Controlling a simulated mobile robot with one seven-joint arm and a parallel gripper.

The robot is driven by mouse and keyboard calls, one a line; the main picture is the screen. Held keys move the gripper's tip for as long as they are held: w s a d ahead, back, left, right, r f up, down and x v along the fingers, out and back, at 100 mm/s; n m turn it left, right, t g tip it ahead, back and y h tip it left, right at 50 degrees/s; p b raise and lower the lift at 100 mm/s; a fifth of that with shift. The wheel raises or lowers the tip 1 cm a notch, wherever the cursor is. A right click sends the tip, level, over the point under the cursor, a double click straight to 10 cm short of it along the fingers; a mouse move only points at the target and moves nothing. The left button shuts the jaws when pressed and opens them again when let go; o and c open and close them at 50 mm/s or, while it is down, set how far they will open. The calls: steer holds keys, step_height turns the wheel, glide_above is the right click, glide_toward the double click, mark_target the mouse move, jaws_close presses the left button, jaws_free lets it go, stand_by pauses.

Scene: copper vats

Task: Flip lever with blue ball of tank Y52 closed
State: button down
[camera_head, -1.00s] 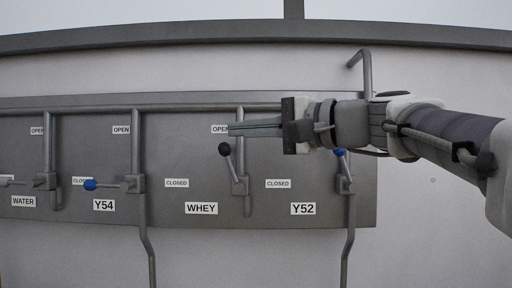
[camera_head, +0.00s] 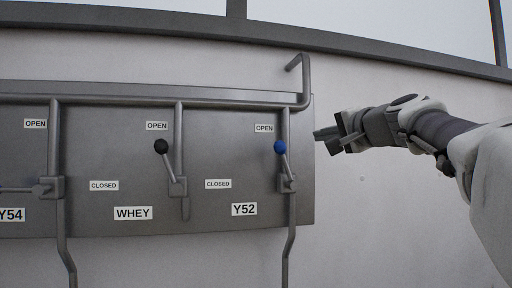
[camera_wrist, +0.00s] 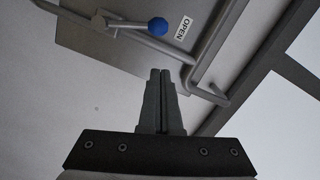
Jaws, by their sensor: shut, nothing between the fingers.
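The Y52 lever has a blue ball (camera_head: 280,147) at the top of a thin rod. The rod stands nearly upright, tilted a little left, just right of the OPEN label (camera_head: 264,128). Its pivot block (camera_head: 287,184) sits on the vertical pipe, right of the Y52 label (camera_head: 244,209) and the CLOSED label (camera_head: 218,184). My gripper (camera_head: 318,134) is to the right of the blue ball, near the panel's right edge, fingers pointing left. In the wrist view the fingers (camera_wrist: 161,74) are together and empty, and the blue ball (camera_wrist: 158,26) is beyond their tips, apart from them.
The WHEY lever with a black ball (camera_head: 161,146) stands left of Y52, tilted left. A horizontal pipe (camera_head: 230,103) runs along the panel top and bends up at the right. The wall right of the panel (camera_head: 390,215) is clear.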

mark_target(285, 161)
steer(key=shift+w+d+h, duration=0.1)
steer(key=shift+d+h, duration=0.4)
steer(key=shift+d, duration=0.45)
steer(key=shift+w, duration=0.15)
steer(key=w+a+f+p, duration=0.1)
steer(key=w+a+p, duration=0.4)
steer(key=w, duration=0.4)
steer(key=shift+w+a+f, duration=0.25)
steer(key=shift+w+a, duration=0.05)
steer(key=shift+a, duration=0.25)
steer(key=shift+s+a+f+b, duration=0.1)
steer(key=shift+a+b, duration=0.3)
